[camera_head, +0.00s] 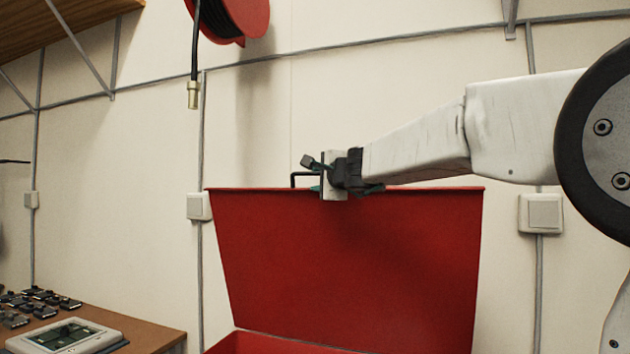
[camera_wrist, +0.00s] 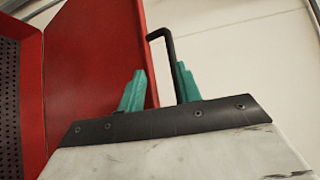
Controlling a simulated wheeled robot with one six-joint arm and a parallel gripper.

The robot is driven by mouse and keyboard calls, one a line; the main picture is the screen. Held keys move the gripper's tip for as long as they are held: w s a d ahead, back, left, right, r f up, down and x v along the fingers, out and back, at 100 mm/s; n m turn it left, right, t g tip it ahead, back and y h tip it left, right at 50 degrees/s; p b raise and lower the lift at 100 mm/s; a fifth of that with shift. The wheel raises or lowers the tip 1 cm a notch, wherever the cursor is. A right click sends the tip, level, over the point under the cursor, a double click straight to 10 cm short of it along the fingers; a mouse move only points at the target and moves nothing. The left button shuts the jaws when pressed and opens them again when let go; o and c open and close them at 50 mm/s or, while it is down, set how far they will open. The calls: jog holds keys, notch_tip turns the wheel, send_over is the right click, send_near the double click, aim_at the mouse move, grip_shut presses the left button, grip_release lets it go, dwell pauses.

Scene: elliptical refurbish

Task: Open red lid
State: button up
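The red lid (camera_head: 350,265) stands raised, close to upright, above the red box (camera_head: 270,344), whose edge shows at the bottom. The lid also fills the upper left of the wrist view (camera_wrist: 95,55). A black bent handle (camera_head: 296,178) sits at the lid's top edge. In the wrist view the handle (camera_wrist: 162,34) rises between the two teal fingers of my gripper (camera_wrist: 160,90). The fingers are apart, with a visible gap around the handle. In the head view my gripper (camera_head: 322,178) is at the lid's top edge, just right of the handle.
A red hose reel (camera_head: 238,18) with a hanging black hose is at the upper left. A wooden bench (camera_head: 150,335) with a tablet-like device (camera_head: 65,336) and small dark parts stands at the lower left. The pale wall behind the lid carries pipes and switches.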

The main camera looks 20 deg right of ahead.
jog(key=s, duration=0.5)
jog(key=shift+s+d+r, duration=0.1)
jog(key=shift+s+d, duration=0.15)
jog(key=shift+s, duration=0.05)
jog(key=shift+a, duration=0.1)
